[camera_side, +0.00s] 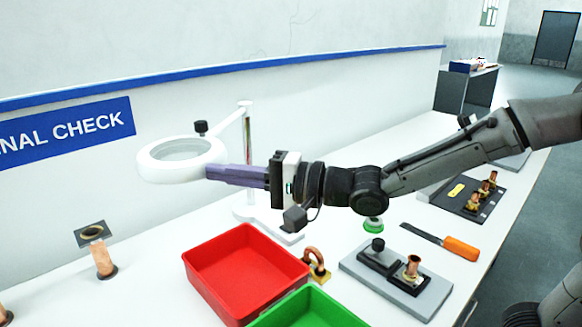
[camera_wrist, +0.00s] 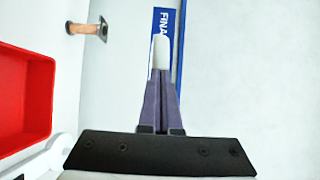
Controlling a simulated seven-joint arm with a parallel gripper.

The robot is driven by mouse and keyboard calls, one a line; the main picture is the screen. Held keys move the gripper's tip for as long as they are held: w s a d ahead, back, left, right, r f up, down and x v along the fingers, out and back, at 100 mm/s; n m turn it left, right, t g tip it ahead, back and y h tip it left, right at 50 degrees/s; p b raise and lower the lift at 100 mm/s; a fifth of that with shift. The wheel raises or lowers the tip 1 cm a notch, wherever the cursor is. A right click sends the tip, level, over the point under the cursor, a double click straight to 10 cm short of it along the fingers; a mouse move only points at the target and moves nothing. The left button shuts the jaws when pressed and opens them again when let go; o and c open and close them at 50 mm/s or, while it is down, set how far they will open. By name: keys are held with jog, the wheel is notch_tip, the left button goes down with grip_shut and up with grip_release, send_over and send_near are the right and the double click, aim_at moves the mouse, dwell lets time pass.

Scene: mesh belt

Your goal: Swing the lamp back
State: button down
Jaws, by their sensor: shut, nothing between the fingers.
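The lamp has a white ring head (camera_side: 160,172) with a black knob on top and a white jointed arm (camera_side: 230,120) on a stand behind my gripper. In the side view, the tips of my gripper (camera_side: 212,172) are at the right edge of the ring head and look to be touching or very near it. My gripper's purple fingers are shut with nothing between them. In the wrist view, the fingertips (camera_wrist: 160,72) meet at a small white part of the lamp head (camera_wrist: 160,50). Most of the head is hidden there.
A red bin (camera_side: 240,270) and a green bin (camera_side: 310,310) stand below my gripper. A grey fixture (camera_side: 395,280), an orange-handled tool (camera_side: 460,247) and a dark tray with copper fittings (camera_side: 465,200) lie to the right. A copper fitting (camera_side: 102,258) stands at left. The wall is behind.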

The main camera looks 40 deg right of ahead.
aim_at(196, 173)
jog(key=shift+w+a, duration=1.1)
jog(key=shift+a, duration=0.15)
jog(key=shift+s, duration=0.1)
jog(key=s+d, duration=0.3)
jog(key=s, duration=1)
jog(key=s+d+r+h, duration=0.15)
jog(key=d+h, duration=0.55)
jog(key=d, duration=0.9)
jog(key=s+d+f+n+g+h, duration=0.1)
jog(key=s+d+f+n+g, duration=0.2)
jog(key=s+f, duration=0.4)
jog(key=s+d+f+n+g+h, duration=0.1)
jog(key=s+d+f+n+g, duration=0.2)
jog(key=s+f+n+g, duration=0.3)
jog(key=s+f+n, duration=0.1)
jog(key=s+n, duration=0.1)
jog(key=s, duration=0.1)
jog(key=shift+h, duration=0.4)
